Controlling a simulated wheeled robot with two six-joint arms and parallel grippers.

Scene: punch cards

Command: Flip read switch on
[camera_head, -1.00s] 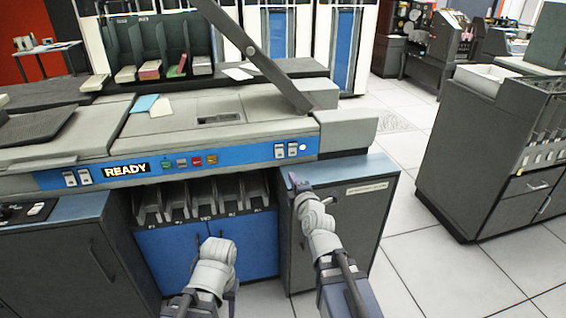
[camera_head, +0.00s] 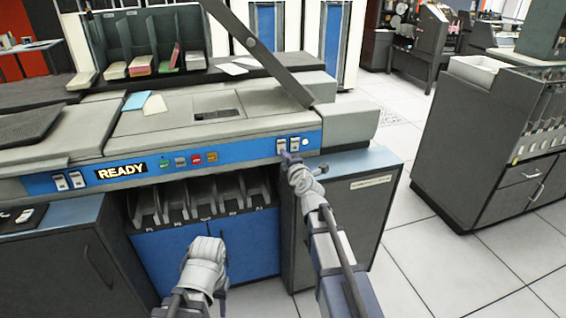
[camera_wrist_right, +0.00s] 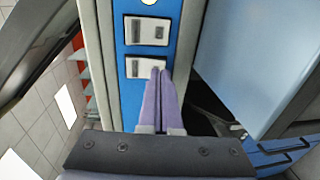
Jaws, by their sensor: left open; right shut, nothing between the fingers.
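On the blue front panel of the card machine is a pair of light rocker switches at the right end. The left switch of the pair (camera_head: 281,146) and the right one (camera_head: 295,143) sit beside a round white light (camera_head: 306,141). In the right wrist view the left switch (camera_wrist_right: 134,68) is the lower one, the right switch (camera_wrist_right: 146,31) the upper. Their lettering is too small to read. My right gripper (camera_head: 287,157) is shut and empty, its purple fingertips (camera_wrist_right: 158,72) overlapping the lower switch's edge; contact is unclear. My left gripper (camera_head: 208,245) is low before the card slots, its fingers hard to make out.
A cabinet with a blue top (camera_head: 365,163) stands below right. A grey cabinet (camera_head: 475,150) stands farther right across clear floor.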

